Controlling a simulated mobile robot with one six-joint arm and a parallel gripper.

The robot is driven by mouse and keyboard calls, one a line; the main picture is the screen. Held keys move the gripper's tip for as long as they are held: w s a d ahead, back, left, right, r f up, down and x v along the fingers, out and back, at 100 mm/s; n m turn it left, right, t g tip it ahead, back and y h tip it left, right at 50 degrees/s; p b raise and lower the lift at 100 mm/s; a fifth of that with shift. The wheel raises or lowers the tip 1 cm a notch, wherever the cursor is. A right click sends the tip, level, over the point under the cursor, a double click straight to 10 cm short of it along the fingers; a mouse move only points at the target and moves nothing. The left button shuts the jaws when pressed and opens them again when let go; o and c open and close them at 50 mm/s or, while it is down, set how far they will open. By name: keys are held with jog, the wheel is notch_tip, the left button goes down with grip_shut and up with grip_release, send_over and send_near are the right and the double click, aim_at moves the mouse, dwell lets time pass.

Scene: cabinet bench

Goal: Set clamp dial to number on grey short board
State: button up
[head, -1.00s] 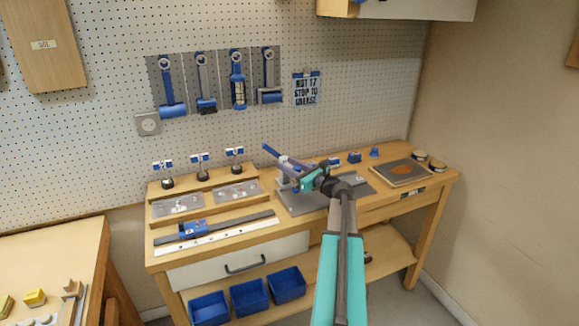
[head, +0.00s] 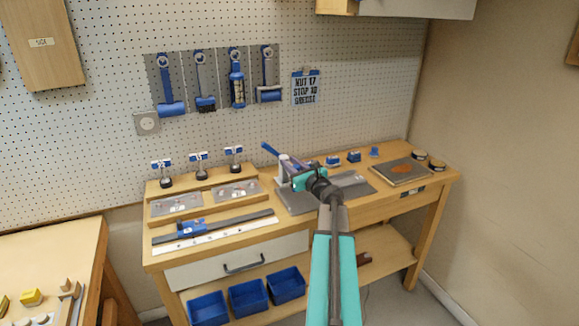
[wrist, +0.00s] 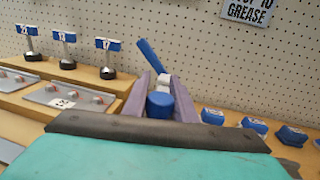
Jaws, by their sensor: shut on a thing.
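My gripper (head: 291,165) is at the clamp on the grey plate (head: 298,205) in the head view. In the wrist view its two purple fingers (wrist: 160,95) are shut on a round blue knob, likely the clamp dial (wrist: 160,106). A blue lever (head: 270,149) rises up and left behind it; it also shows in the wrist view (wrist: 149,56). No dial number is readable. A short grey board (head: 306,88) on the pegboard reads "NUT 17 STOP 10 GREASE"; its lower part shows in the wrist view (wrist: 247,10).
Three numbered blue-tagged stands (head: 199,168) are on a wooden riser left of the clamp. Several blue blocks (head: 354,157) stand to the right. A dark panel (head: 398,172) and round tins (head: 437,164) are at the bench's right end. Blue bins (head: 248,297) sit below.

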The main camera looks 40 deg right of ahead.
dwell(0.3)
jog(key=o, duration=1)
jog(key=shift+o, duration=0.2)
jog(key=shift+s+a, duration=0.1)
jog(key=shift+s, duration=0.05)
jog(key=b+v, duration=0.2)
jog(key=v, duration=1.1)
jog(key=shift+s, duration=0.2)
jog(key=shift+f, duration=0.15)
